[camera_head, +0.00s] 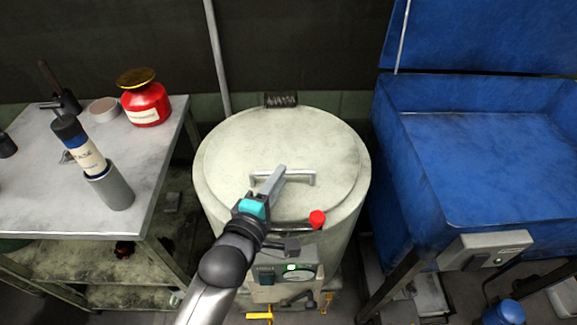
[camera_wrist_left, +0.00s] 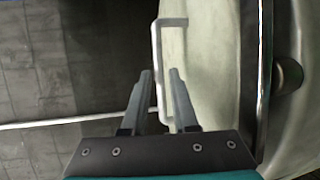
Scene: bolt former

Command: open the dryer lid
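The dryer (camera_head: 335,232) is a pale, round drum standing in the middle of the head view. Its lid (camera_head: 240,145) lies flat and shut, with a spring-like hinge (camera_head: 281,100) at the back. A grey bar handle (camera_head: 302,179) stands near the lid's front. My left gripper (camera_head: 277,174) is over the handle, with fingers close together in this view. In the left wrist view its fingers (camera_wrist_left: 160,74) stand apart, and the handle (camera_wrist_left: 157,55) appears in the gap between them. I cannot tell whether they touch the bar. My right gripper is not in view.
A red knob (camera_head: 317,219) sticks out at the dryer's front rim, above a control panel (camera_head: 290,272). A metal table (camera_head: 40,190) with a red can (camera_head: 146,105) and a grease tube (camera_head: 82,147) stands left. A blue bin (camera_head: 480,165) stands close on the right.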

